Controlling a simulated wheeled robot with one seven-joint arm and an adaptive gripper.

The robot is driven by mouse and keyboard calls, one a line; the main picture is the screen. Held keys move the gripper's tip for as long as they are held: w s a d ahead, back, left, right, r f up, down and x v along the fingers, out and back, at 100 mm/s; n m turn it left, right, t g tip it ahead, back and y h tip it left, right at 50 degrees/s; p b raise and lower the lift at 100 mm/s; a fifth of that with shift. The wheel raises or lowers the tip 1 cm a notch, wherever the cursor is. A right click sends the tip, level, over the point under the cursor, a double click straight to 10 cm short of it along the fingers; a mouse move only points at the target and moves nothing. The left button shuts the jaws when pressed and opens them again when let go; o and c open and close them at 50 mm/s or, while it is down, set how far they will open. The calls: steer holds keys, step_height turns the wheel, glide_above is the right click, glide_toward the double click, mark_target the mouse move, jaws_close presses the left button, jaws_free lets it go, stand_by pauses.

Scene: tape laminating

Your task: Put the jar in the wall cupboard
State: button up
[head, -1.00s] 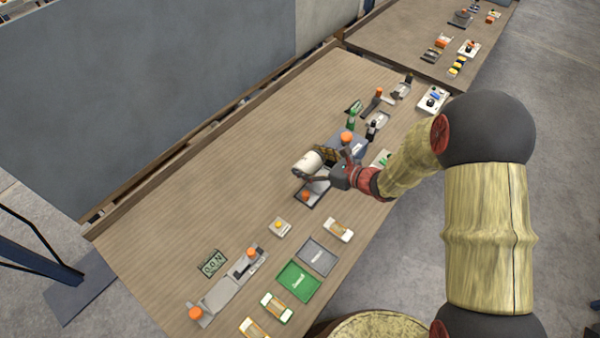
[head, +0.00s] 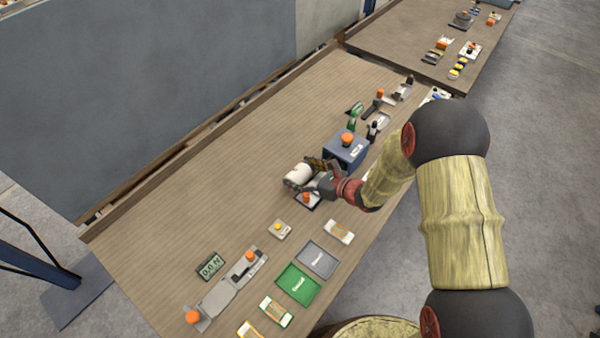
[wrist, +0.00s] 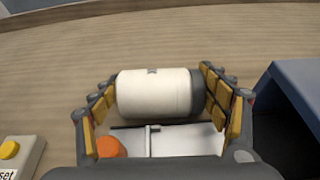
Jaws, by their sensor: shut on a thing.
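I cannot make out a wall cupboard in either view.
A blue box with an orange knob (head: 347,149) stands close to the right of my gripper. Green and grey trays (head: 298,285), a small display (head: 210,266) and clamp-like tools lie nearer. The bench's left side (head: 200,190) is clear, beside a grey panel (head: 130,95).

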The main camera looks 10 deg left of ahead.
steer(key=o, duration=1.3)
steer(key=shift+f, duration=0.1)
steer(key=shift+o, duration=0.2)
steer(key=shift+d+r, duration=0.2)
steer(key=shift+r, duration=0.1)
steer(key=p+v, duration=0.2)
steer(key=v, duration=0.9)
steer(key=shift+s+d, duration=0.25)
steer(key=s+a+r+n+g, duration=0.25)
steer(key=s+r+n, duration=0.35)
steer(key=r, duration=0.4)
steer(key=s+d+r+n+g+h, duration=0.1)
steer(key=s+d+r+n+h, duration=0.2)
steer(key=s+n, duration=0.4)
steer(key=s+d+r+n+g+h, duration=0.1)
steer(key=s+d+r+n+h, duration=0.2)
steer(key=s+d+r+n, duration=0.3)
step_height(320, 180, up, 2)
steer(key=shift+s+d+r+n, duration=0.15)
steer(key=shift+s+d+n, duration=0.2)
steer(key=shift+s+n, duration=0.3)
steer(key=shift+o, duration=0.4)
steer(key=s+d+r+n+t+h, duration=0.3)
steer(key=d+r+n+h, duration=0.1)
steer(key=d, duration=0.7)
step_height(320, 180, up, 2)
steer(key=shift+s+r+h, duration=0.1)
steer(key=shift+s+h, duration=0.1)
steer(key=shift+h, duration=0.5)
